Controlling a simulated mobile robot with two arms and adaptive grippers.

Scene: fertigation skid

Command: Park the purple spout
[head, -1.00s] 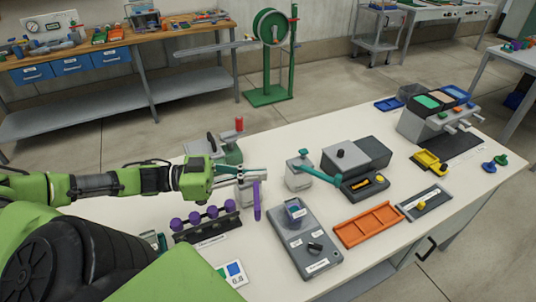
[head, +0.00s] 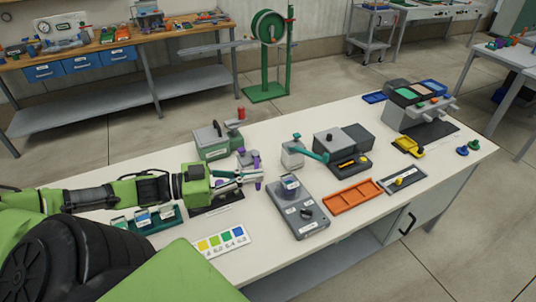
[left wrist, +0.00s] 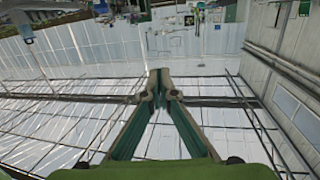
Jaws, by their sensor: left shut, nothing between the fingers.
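The purple spout (head: 257,184) shows in the head view as a short upright purple piece beside a small grey block (head: 245,159), towards the left end of the white bench. My left gripper (head: 259,175) reaches in from the left with its fingers across the spout, hiding its middle. I cannot tell whether the fingers touch it. In the left wrist view, the left gripper (left wrist: 160,84) is shut, its tips together and nothing between them; the spout is not seen there. My right gripper is not in view.
Around it on the bench (head: 300,254) are a green-grey box (head: 212,143), a grey unit with a teal lever (head: 293,154), a grey control box (head: 299,210) and an orange tray (head: 352,197). A colour card (head: 221,241) lies in front.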

